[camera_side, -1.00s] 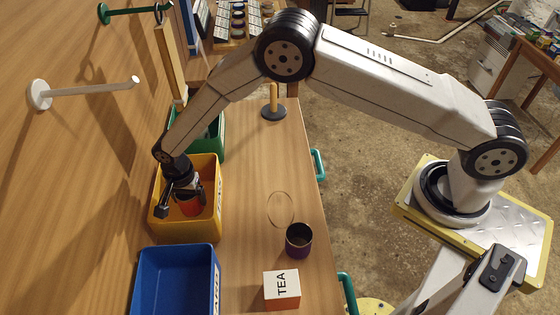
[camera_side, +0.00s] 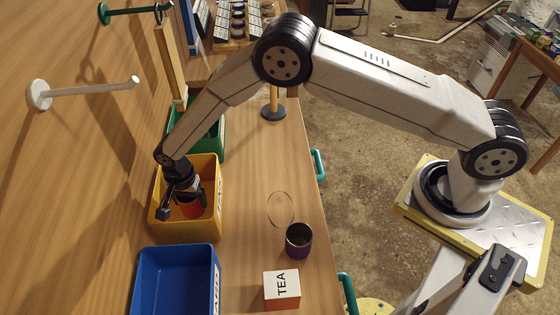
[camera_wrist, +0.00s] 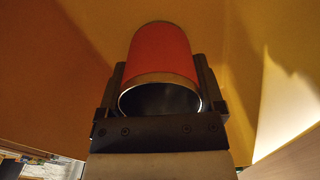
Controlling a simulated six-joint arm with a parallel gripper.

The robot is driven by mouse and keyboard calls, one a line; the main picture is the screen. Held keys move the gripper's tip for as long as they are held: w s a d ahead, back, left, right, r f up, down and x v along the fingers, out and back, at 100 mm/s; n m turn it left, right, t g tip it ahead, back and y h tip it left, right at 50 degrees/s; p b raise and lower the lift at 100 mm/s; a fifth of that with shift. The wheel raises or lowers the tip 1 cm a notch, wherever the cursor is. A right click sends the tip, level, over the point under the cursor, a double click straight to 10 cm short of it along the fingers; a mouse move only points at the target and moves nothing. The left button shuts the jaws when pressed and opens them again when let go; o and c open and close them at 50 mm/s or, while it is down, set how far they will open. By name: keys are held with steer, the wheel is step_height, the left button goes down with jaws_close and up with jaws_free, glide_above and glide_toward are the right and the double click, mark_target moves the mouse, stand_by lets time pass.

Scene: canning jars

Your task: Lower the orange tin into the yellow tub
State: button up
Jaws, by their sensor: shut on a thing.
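The orange tin (camera_side: 191,208) is inside the yellow tub (camera_side: 201,231) in the side view, below the tub's rim. My gripper (camera_side: 182,196) reaches down into the tub and is shut on the tin. In the wrist view the orange tin (camera_wrist: 160,55) lies between the two dark fingers (camera_wrist: 160,95), with its open, metal-rimmed end toward the camera. The yellow tub's inside (camera_wrist: 60,85) surrounds it there. Whether the tin's base touches the tub's floor cannot be told.
A blue tub (camera_side: 172,280) stands in front of the yellow one and a green tub (camera_side: 211,140) behind. To the right are a purple tin (camera_side: 299,241), a wire ring (camera_side: 280,209), a TEA box (camera_side: 282,290) and a yellow post on a dark base (camera_side: 273,111). White peg (camera_side: 90,90) sticks out from the wall.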

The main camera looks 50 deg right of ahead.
steer(key=o, duration=1)
steer(key=shift+c, duration=0.2)
steer(key=shift+r, duration=0.1)
steer(key=shift+r, duration=3.8)
steer(key=shift+d+r, duration=0.1)
